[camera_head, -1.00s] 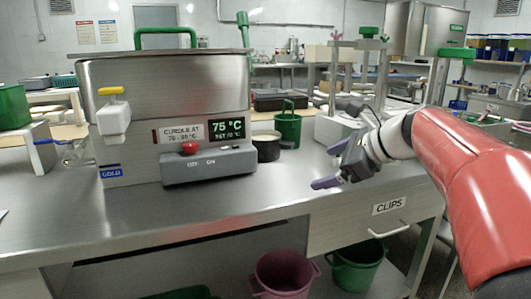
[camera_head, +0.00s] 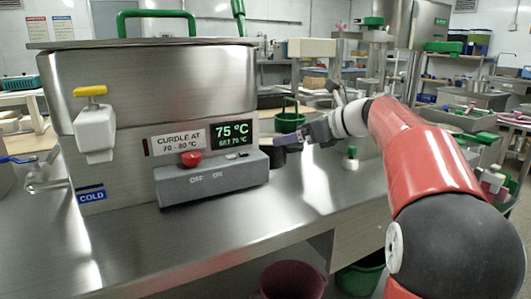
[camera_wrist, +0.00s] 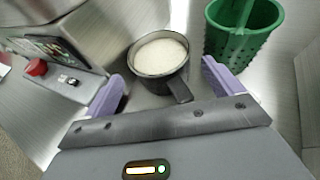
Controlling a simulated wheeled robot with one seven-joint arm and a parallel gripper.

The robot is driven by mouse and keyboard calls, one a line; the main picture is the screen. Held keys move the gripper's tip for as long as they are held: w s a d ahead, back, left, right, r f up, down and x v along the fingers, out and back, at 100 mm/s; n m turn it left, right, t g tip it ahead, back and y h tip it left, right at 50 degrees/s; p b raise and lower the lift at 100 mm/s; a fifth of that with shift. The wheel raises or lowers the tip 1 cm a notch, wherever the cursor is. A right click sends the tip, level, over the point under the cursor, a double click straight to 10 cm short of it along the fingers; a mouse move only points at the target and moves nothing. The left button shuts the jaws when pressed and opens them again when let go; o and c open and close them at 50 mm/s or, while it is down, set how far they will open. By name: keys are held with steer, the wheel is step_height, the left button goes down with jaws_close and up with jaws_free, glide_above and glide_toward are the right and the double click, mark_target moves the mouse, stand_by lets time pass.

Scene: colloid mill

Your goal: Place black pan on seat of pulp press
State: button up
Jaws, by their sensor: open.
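The black pan (camera_wrist: 150,84), holding a pale, whitish content, stands on the steel bench in the wrist view, its short handle pointing toward my gripper. In the head view the pan (camera_head: 274,157) is a small dark shape, mostly hidden behind the control box and my gripper. My gripper (camera_wrist: 163,93) is open, with its purple fingers on either side of the pan's handle. The fingers do not appear to touch the pan. In the head view my gripper (camera_head: 291,140) reaches in from the right. A metal frame with a green top (camera_head: 372,22) behind my arm may be the pulp press; its seat is hidden.
A steel vat (camera_head: 150,85) with a control box (camera_head: 212,178) and red button stands left of the pan. A green perforated bucket (camera_head: 289,122) is close behind the pan. The bench (camera_head: 230,235) is clear in front.

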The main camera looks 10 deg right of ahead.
mark_target(276, 151)
steer(key=x, duration=0.5)
steer(key=shift+w+a+f, duration=0.15)
steer(key=shift+a, duration=0.15)
steer(key=c, duration=1)
steer(key=shift+o, duration=0.2)
